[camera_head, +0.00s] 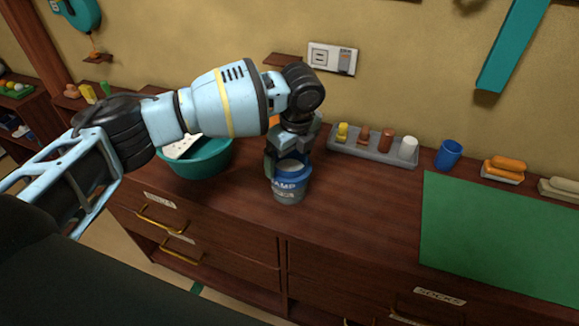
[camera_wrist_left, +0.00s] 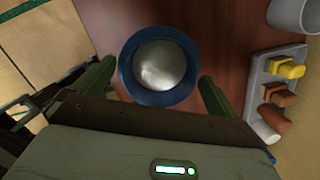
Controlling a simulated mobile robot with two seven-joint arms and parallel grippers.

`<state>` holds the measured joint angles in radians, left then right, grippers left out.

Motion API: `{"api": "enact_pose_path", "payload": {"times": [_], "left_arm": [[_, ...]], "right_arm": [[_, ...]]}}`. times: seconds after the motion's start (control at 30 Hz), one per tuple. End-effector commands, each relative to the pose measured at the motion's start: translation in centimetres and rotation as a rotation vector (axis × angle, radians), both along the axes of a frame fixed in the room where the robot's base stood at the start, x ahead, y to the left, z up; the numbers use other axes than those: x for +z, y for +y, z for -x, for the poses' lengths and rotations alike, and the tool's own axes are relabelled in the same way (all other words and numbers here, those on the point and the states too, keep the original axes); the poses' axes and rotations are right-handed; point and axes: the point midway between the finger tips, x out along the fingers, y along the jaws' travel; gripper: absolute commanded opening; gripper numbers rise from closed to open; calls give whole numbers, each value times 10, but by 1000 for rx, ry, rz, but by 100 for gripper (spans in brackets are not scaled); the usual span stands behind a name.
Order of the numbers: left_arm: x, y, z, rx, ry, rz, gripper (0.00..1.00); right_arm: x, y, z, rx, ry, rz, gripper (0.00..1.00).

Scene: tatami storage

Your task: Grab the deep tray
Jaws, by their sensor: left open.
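A long grey tray (camera_head: 372,153) holds a row of small yellow, brown and white pieces at the back of the wooden top. It also shows in the left wrist view (camera_wrist_left: 256,90), right of the fingers. Which is the deep tray I cannot tell. My left gripper (camera_head: 286,164) is open, pointing down over a blue and grey labelled can (camera_head: 289,190). In the left wrist view the can (camera_wrist_left: 160,67) sits between the parted fingers (camera_wrist_left: 156,84). My right gripper is out of view.
A blue cup (camera_head: 448,154) and a small tray with orange pieces (camera_head: 505,168) stand to the right. A green mat (camera_head: 500,235) covers the right side. Drawers with brass handles (camera_head: 160,219) are below the front edge. Bare wood lies between can and mat.

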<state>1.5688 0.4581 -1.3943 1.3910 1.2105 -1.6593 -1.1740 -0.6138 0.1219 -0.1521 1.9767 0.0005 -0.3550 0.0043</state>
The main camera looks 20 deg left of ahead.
Motion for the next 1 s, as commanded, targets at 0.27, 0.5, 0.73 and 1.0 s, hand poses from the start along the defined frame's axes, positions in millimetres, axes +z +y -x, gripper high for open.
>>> {"api": "enact_pose_path", "payload": {"times": [0.27,0.5,0.73,1.0], "left_arm": [[0,0,0,1,-1,0,89],[1,0,0,0,-1,0,57],[1,0,0,1,-2,0,49],[4,0,-1,0,-2,1,49]], "right_arm": [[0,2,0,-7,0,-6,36],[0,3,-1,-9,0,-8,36],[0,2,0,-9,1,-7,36],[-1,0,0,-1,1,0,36]]}}
